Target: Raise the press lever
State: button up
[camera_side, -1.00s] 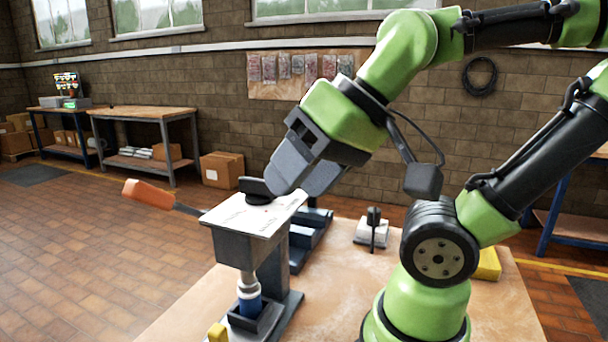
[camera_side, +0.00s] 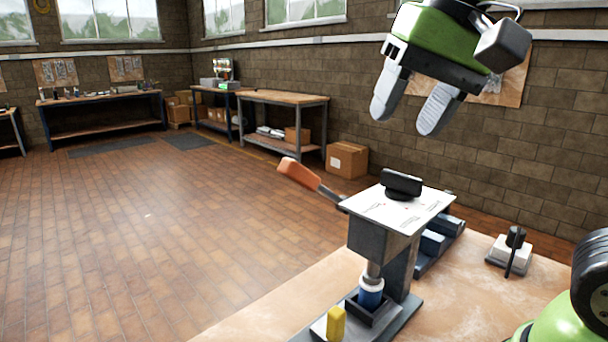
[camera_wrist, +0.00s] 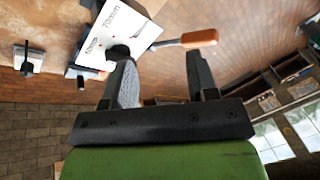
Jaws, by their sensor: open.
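The press (camera_side: 385,240) stands on the table with a white plate (camera_side: 375,207) and a black knob (camera_side: 402,183) on top. Its lever has an orange handle (camera_side: 298,172) that sticks out to the left and slants slightly upward. The ram meets a blue cylinder (camera_side: 370,293) in the base. My gripper (camera_side: 408,115) is open and empty, above the press and apart from the lever. In the wrist view, the orange handle (camera_wrist: 198,38) lies beyond my open fingers (camera_wrist: 158,62), with the white plate (camera_wrist: 120,32) to its left.
A small fixture with an upright black part (camera_side: 513,245) stands to the right on the table (camera_side: 470,300). Floor and air left of the lever are clear.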

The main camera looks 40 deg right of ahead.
jog(key=w+r+m+g+h, duration=0.1)
jog(key=w+m+g, duration=0.3)
jog(key=w, duration=0.6)
jog(key=m, duration=0.7)
send_over(300, 185)
jog(key=shift+w+d+f, duration=0.1)
jog(key=shift+w+f, duration=0.05)
jog(key=shift+f, duration=0.5)
jog(key=shift+w+d+f, duration=0.1)
jog(key=shift+f, duration=5.45)
jog(key=shift+c, duration=0.4)
grip_shut()
